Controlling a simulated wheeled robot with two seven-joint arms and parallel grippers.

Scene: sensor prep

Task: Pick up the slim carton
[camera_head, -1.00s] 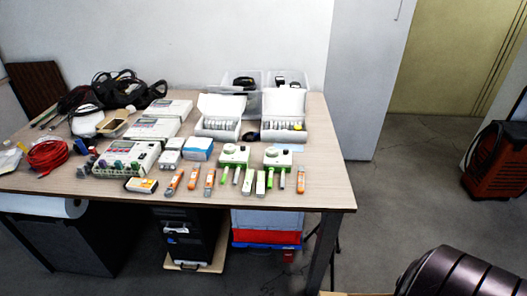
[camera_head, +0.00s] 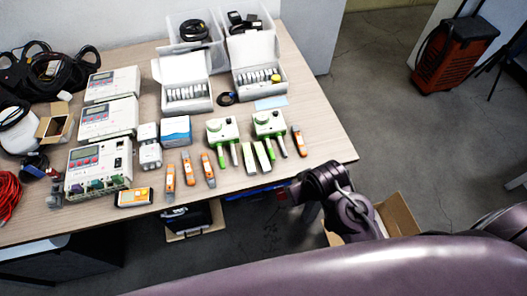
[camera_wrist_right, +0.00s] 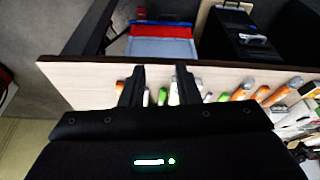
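No single object is clearly the slim carton. Two slim white-and-green pieces, a left one (camera_head: 247,158) and a right one (camera_head: 262,157), lie near the table's front edge in the head view. A small blue-and-white box (camera_head: 176,131) stands further left. My right gripper (camera_wrist_right: 159,72) is open and empty in the wrist view, its two black fingers apart and pointing at the table's front edge. A white piece (camera_wrist_right: 174,92) shows between and beyond the fingers. My right arm (camera_head: 345,205) is by the table's front right corner in the head view. My left gripper is out of view.
Orange-and-white testers (camera_head: 189,168) lie left of the slim pieces, green-and-white devices (camera_head: 222,132) behind them. Open white boxes (camera_head: 186,94) and clear bins (camera_head: 190,47) stand further back. A cardboard box (camera_head: 398,216) is below the right corner.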

